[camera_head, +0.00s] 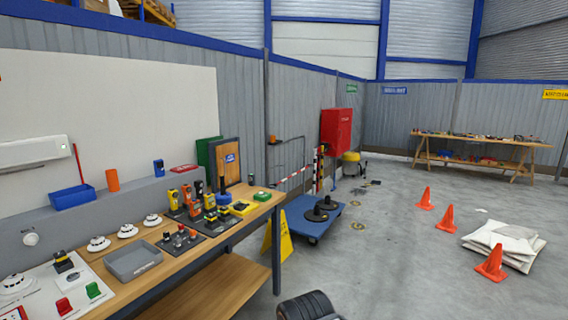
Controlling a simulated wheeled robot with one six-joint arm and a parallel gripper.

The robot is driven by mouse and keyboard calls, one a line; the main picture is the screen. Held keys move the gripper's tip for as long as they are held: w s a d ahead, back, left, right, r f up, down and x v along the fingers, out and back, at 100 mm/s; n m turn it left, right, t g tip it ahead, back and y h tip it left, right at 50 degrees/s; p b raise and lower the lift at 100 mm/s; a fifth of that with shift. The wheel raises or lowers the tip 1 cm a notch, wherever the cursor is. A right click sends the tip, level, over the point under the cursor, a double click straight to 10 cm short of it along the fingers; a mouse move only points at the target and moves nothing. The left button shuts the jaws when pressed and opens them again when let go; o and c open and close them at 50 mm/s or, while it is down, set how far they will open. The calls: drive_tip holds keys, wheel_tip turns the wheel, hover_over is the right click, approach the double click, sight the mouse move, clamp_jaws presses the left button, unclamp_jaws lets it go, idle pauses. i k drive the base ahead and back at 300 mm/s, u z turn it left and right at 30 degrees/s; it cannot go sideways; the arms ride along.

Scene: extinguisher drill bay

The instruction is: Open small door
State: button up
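Two things here could be the small door, and I cannot tell which is meant. One is a small wooden panel (229,165) in a dark frame with a blue label, upright at the back of the workbench. It looks closed, but no handle is clear. The other is a red wall cabinet (338,130) on the grey wall farther back. Its front looks shut, with small pale lettering.
The wooden workbench (150,262) on the left carries detectors, a grey tray (133,261) and handheld devices. A yellow floor sign (277,237), blue trolley (313,219) and black rounded object (308,306) stand nearby. Orange cones (446,218) are right; mid-floor is mostly clear.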

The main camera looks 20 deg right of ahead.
sight(226, 154)
drive_tip(key=z, duration=0.55)
drive_tip(key=k, duration=0.5)
drive_tip(key=z, duration=0.75)
drive_tip(key=i, duration=2.9)
drive_tip(key=u, duration=0.6)
drive_tip(key=i, duration=1)
drive_tip(key=u, duration=1.8)
drive_tip(key=i, duration=1)
drive_tip(key=u, duration=0.95)
